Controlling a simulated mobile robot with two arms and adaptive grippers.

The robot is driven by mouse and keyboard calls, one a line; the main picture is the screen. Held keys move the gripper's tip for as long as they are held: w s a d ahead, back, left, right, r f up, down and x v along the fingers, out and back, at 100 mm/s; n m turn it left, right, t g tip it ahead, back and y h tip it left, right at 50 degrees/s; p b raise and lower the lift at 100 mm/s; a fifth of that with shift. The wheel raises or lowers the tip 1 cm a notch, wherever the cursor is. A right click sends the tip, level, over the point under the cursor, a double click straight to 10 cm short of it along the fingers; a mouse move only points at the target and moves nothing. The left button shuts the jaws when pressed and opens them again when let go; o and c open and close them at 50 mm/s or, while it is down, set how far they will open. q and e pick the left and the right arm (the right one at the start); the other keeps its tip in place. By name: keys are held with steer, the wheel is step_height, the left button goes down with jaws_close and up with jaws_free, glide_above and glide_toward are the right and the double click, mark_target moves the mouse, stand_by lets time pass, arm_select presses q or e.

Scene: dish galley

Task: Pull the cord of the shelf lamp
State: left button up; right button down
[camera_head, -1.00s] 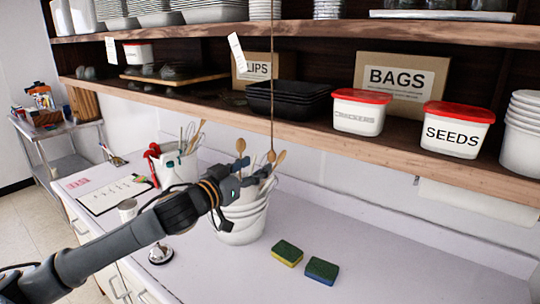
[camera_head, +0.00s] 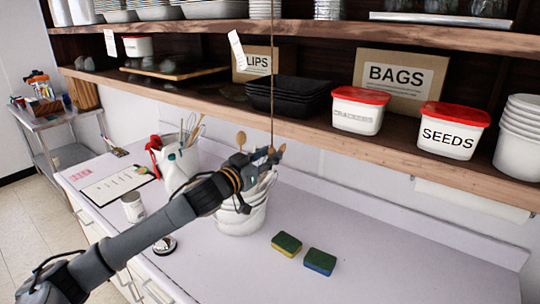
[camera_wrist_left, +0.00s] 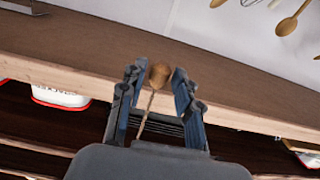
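A thin brown cord (camera_head: 272,90) hangs straight down in front of the shelves. The wooden knob (camera_wrist_left: 160,73) at its end shows in the left wrist view, between the two fingers of my left gripper (camera_wrist_left: 157,88). The fingers are spread, with a gap visible on each side of the knob. In the head view my left gripper (camera_head: 265,158) is at the cord's lower end, above the white utensil bucket (camera_head: 240,219), and partly hides the knob. The lamp itself cannot be made out. My right gripper is out of view.
Wooden spoons (camera_head: 241,140) stand close beside my left gripper. The lower shelf (camera_head: 400,157) holds tubs, black trays and boxes just behind it. Two sponges (camera_head: 287,244) lie on the counter (camera_head: 370,240), whose right part is clear.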

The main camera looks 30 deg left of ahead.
arm_select(q)
steer(key=c, duration=0.4)
steer(key=shift+f, duration=0.3)
stand_by(0.7)
steer(key=o, duration=1.1)
steer(key=shift+o, duration=0.2)
steer(key=shift+s, duration=0.15)
